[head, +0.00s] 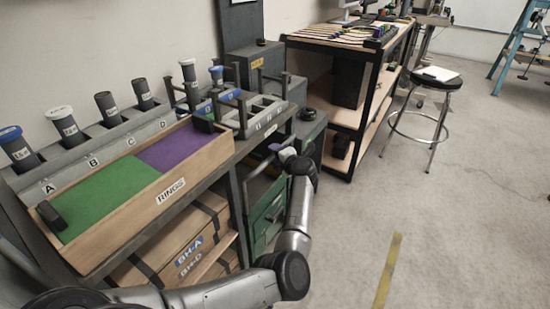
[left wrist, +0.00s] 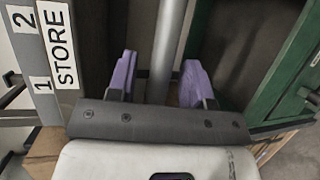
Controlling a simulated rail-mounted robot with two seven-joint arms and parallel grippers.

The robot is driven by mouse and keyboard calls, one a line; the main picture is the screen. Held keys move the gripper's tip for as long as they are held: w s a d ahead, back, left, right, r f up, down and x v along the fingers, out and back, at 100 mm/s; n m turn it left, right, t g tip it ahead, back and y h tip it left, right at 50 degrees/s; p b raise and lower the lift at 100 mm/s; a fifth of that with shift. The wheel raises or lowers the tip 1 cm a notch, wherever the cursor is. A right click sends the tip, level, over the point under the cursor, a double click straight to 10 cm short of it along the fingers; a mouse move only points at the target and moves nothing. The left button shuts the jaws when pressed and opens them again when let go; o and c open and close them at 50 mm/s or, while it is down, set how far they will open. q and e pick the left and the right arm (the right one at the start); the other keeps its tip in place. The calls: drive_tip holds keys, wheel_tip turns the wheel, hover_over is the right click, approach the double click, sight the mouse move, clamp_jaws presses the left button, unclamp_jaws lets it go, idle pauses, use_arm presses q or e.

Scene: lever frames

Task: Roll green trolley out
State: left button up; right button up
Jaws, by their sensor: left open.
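The green trolley (head: 266,212) is a green drawer unit standing under the right end of the bench. In the left wrist view its green side (left wrist: 284,62) shows at the right. My left gripper (head: 268,156) is at the upper front of the trolley, with my arm hiding part of it. In the left wrist view my left gripper (left wrist: 160,80) is open, with purple fingers on either side of a grey upright bar (left wrist: 168,45). I cannot tell whether the fingers touch the bar, or whether it belongs to the trolley. My right gripper is not in view.
The bench holds a RINGS tray (head: 170,192) and labelled cylinders. Cardboard boxes (head: 170,253) sit on its lower shelf. A wooden-topped shelf unit (head: 330,38) and a stool (head: 436,82) stand beyond. The floor (head: 450,200) to the right is clear, with a yellow stripe.

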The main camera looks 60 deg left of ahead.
use_arm(q)
drive_tip(key=shift+a, duration=0.3)
clamp_jaws()
idle(0.4)
